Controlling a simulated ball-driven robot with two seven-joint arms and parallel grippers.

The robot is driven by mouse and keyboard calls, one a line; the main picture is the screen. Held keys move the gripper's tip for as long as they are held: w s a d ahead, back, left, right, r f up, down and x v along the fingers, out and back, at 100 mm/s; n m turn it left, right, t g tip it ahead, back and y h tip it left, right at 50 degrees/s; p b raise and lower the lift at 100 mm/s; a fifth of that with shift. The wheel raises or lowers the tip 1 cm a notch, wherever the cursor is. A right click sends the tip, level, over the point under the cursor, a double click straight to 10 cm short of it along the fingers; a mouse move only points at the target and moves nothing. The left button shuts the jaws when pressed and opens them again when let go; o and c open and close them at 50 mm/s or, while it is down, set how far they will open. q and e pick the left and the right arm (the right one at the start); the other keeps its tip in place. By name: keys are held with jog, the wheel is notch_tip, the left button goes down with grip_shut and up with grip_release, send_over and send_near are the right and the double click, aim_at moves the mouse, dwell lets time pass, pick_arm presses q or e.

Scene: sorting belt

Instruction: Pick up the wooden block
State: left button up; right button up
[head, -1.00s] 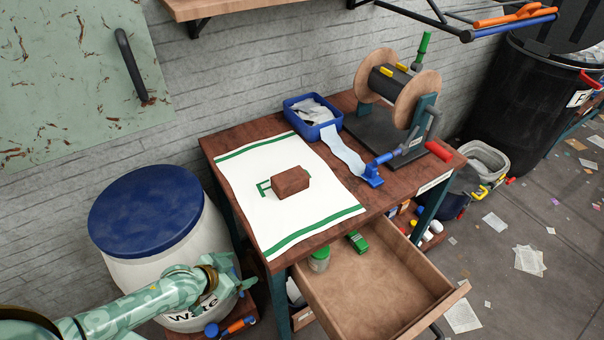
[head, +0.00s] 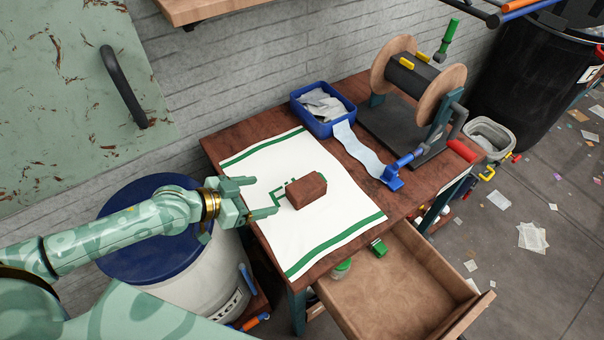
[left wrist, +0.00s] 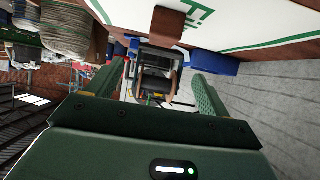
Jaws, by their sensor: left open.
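The wooden block (head: 306,190) is a reddish-brown box. It lies on a white cloth (head: 340,226) with green stripes, on top of the wooden table. My left gripper (head: 266,196) is open, its fingers pointing right toward the block, just left of it and apart from it. In the left wrist view the block (left wrist: 167,24) shows at the top, above and between the two spread fingers of my left gripper (left wrist: 158,92). Nothing is between the fingers. My right gripper is not in view.
A blue bin (head: 322,121) with papers and a cable spool (head: 412,82) stand at the table's back right. A drawer (head: 400,292) is open at the front. A white barrel with a blue lid (head: 150,250) stands left. A cabinet door handle (head: 124,88) juts out at upper left.

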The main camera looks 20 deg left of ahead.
pick_arm(q)
jog(key=b, duration=0.2)
send_near(305, 185)
jog(key=x, duration=0.4)
jog(key=shift+d+f, duration=0.15)
jog(key=shift+d, duration=0.1)
jog(key=shift+w+d+f+b, duration=0.25)
jog(key=shift+w+d+b, duration=0.05)
jog(key=shift+w, duration=0.1)
jog(key=b+x, duration=0.1)
jog(key=x, duration=0.3)
jog(key=shift+w+d+f+b, duration=0.1)
jog(key=shift+w+f+b, duration=0.15)
jog(key=shift+w+b, duration=0.1)
jog(key=shift+w+d, duration=0.1)
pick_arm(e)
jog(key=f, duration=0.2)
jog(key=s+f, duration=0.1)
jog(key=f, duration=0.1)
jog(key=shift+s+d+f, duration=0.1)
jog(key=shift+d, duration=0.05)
pick_arm(q)
jog(key=c, duration=1.2)
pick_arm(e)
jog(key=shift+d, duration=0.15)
